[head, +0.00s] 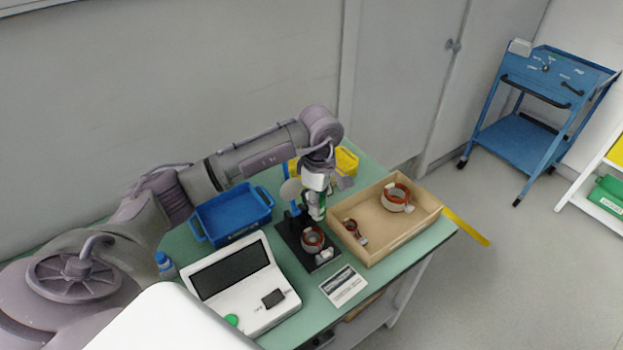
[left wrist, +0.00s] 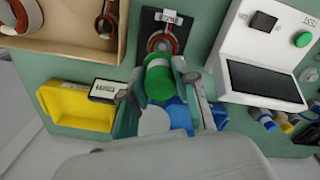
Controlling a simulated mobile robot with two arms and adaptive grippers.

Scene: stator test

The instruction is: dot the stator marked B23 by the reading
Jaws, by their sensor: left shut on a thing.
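My left gripper (head: 316,195) is shut on a green-and-white marker bottle (left wrist: 158,80), its green end toward the wrist camera. The bottle is above a stator (head: 313,239) with a copper-red winding, which sits on a black fixture (head: 292,246). The same stator (left wrist: 163,42) shows just beyond the bottle in the left wrist view; I cannot tell whether they touch. A white tag lies by this stator, its writing too small to read. A large stator (head: 396,197) and a smaller one (head: 351,228) lie in a wooden tray (head: 378,253). My right gripper is not in view.
A white tester (head: 262,313) with a dark screen and green button stands left of the fixture. A blue bin (head: 238,234), a yellow bin (head: 346,160) and a printed card (head: 343,286) are close around. Several bottles (left wrist: 268,121) stand beyond the tester.

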